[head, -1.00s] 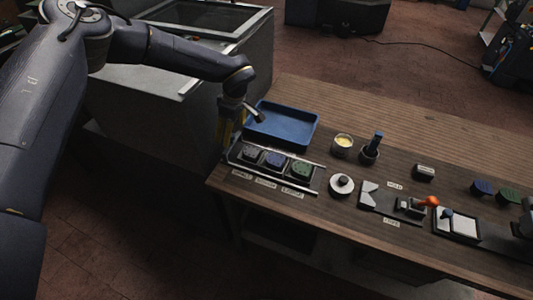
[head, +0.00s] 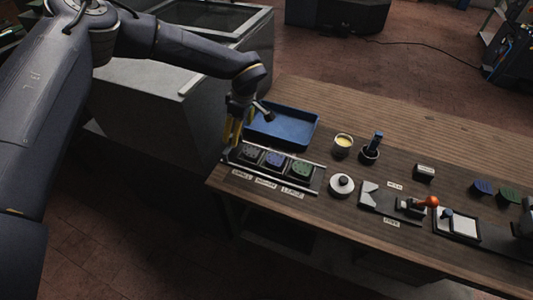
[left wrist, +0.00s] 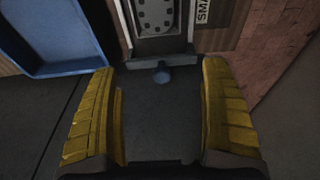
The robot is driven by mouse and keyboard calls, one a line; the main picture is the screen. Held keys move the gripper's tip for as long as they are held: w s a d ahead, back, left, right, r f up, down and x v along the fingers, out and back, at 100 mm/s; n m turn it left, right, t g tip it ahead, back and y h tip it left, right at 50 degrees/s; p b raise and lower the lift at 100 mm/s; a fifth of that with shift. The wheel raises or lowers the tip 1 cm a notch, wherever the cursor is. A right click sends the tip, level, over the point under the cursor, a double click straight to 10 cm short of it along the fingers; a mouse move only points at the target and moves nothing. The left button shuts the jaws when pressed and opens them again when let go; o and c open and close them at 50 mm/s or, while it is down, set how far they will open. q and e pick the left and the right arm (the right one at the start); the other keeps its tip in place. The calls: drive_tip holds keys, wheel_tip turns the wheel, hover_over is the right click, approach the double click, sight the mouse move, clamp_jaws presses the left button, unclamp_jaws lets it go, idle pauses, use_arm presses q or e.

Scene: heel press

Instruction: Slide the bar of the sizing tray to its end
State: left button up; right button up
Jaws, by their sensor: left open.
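The sizing tray (head: 318,177) lies at the near left of the bench, with two pale rails and three compartments holding grey, blue and green pieces. In the left wrist view the tray's grey end compartment (left wrist: 157,33) shows at the top. A dark crosswise bar (left wrist: 140,65) with a small blue-grey knob (left wrist: 163,76) lies below it. My left gripper (head: 231,146) is open at the tray's left end. In the left wrist view its yellow fingers stand on either side of the knob, apart from it. Contact with the bar cannot be told. My right gripper is not in view.
A blue tray (head: 314,135) stands just behind the sizing tray. An orange-handled clamp (head: 431,201) is further right. The bench's back strip is clear.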

use_arm(q)
drive_tip(key=shift+s+d+r, duration=0.15)
drive_tip(key=shift+d, duration=0.2)
drive_tip(key=shift+s+d+r, duration=0.15)
drive_tip(key=shift+d, duration=0.2)
drive_tip(key=shift+a+v, duration=0.15)
drive_tip(key=shift+v, duration=0.6)
drive_tip(key=shift+a+v, duration=0.15)
drive_tip(key=shift+v, duration=0.55)
drive_tip(key=shift+w+r, duration=0.1)
